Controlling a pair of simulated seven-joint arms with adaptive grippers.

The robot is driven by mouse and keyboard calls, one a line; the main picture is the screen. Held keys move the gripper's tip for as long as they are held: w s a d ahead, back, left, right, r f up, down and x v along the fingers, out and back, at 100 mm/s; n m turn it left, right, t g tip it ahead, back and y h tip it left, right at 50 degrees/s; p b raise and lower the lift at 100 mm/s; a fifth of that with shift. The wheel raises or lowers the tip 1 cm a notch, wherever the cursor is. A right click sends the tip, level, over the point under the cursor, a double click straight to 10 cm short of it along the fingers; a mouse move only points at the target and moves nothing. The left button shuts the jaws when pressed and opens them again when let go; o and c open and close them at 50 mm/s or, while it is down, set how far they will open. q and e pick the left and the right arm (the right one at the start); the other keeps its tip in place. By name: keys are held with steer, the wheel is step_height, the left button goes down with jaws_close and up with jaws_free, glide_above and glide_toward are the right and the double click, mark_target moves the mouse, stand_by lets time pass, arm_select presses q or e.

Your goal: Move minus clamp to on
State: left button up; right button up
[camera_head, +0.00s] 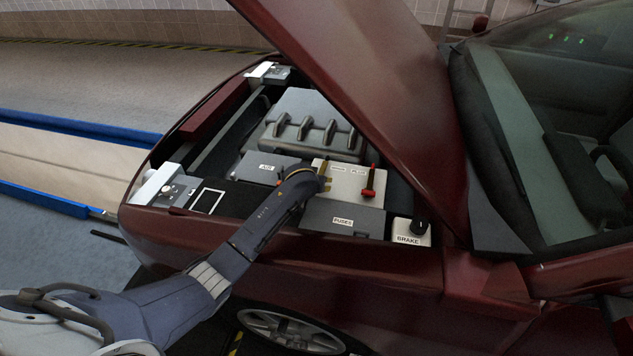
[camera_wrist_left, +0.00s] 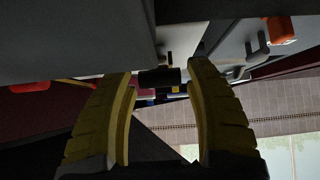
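The pale battery box (camera_head: 347,191) sits in the open engine bay, with a PLUS label and a smaller label beside it. A red clamp (camera_head: 369,182) stands upright at its plus side. My left gripper (camera_head: 325,180) is at the battery's left edge in the head view, its yellow fingers partly hidden by the wrist. In the left wrist view, my left gripper (camera_wrist_left: 164,72) is open, with one yellow finger on each side of a dark clamp-like part (camera_wrist_left: 159,78). That part appears to be the minus clamp; contact with the fingers cannot be told. My right gripper is not seen.
The raised hood (camera_head: 375,80) slants over the battery's right side. An AUX box (camera_head: 262,167) is left of the wrist, a FUSES box (camera_head: 343,218) in front, and a BRAKE knob box (camera_head: 411,231) at right. The ribbed engine cover (camera_head: 312,128) is behind.

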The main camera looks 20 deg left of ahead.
arm_select(q)
steer(key=shift+o, duration=0.9)
steer(key=v, duration=1.2)
